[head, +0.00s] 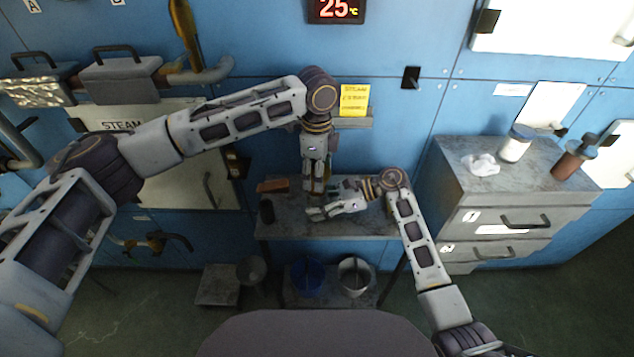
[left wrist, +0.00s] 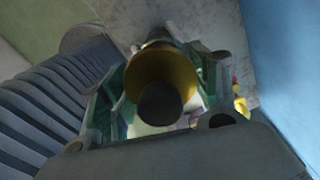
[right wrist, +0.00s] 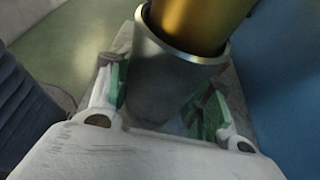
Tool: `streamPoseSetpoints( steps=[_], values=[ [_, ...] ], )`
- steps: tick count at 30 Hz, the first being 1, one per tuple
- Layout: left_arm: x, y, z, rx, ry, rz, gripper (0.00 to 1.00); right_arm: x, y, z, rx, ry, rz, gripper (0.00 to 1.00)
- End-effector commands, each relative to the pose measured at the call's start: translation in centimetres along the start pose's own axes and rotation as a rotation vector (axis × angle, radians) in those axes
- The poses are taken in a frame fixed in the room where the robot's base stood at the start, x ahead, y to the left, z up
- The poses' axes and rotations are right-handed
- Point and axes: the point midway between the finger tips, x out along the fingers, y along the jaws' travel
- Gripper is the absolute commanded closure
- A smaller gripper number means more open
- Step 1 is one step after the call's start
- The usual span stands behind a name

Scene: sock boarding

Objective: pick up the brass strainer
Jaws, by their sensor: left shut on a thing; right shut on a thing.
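A brass cylinder (left wrist: 167,72), which I take for the strainer, sits between the fingers of my left gripper (head: 316,188). A dark round end on it faces the left wrist camera. My left gripper is shut on it and points down over the small table. My right gripper (head: 322,212) is shut on a grey metal cup (right wrist: 165,85), just below the left one. In the right wrist view the lower end of the brass cylinder (right wrist: 200,22) is inside the cup's mouth. Its bottom is hidden in the cup. In the head view both pieces are mostly covered by the grippers.
The grey table (head: 285,229) bears a reddish-brown block (head: 272,186) and a dark cylinder (head: 267,212) at its left. A blue bucket (head: 308,279) and a metal bucket (head: 354,277) stand on the lower shelf. A drawer cabinet (head: 515,215) stands to the right. The blue wall is close behind.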

Motion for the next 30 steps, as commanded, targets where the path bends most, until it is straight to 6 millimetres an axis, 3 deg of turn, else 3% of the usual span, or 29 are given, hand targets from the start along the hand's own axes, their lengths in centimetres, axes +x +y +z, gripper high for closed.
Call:
streamPoseSetpoints(
  steps=[9,15,21,30],
  values=[
    [-6.6,-0.1,0.0,0.000,0.001,-0.004,0.72,0.0,0.0,0.0,0.000,0.000,0.000,0.80],
    [-9.9,-0.1,-0.1,0.000,0.001,-0.003,0.72,0.0,0.0,0.0,0.000,0.000,0.000,0.80],
    [-11.8,0.0,0.0,0.000,0.000,-0.002,0.72,0.0,0.0,0.0,0.000,0.000,0.000,0.80],
    [-12.4,0.0,0.0,0.000,0.000,0.000,0.72,0.0,0.0,0.0,0.000,0.000,0.000,0.80]
  ],
)
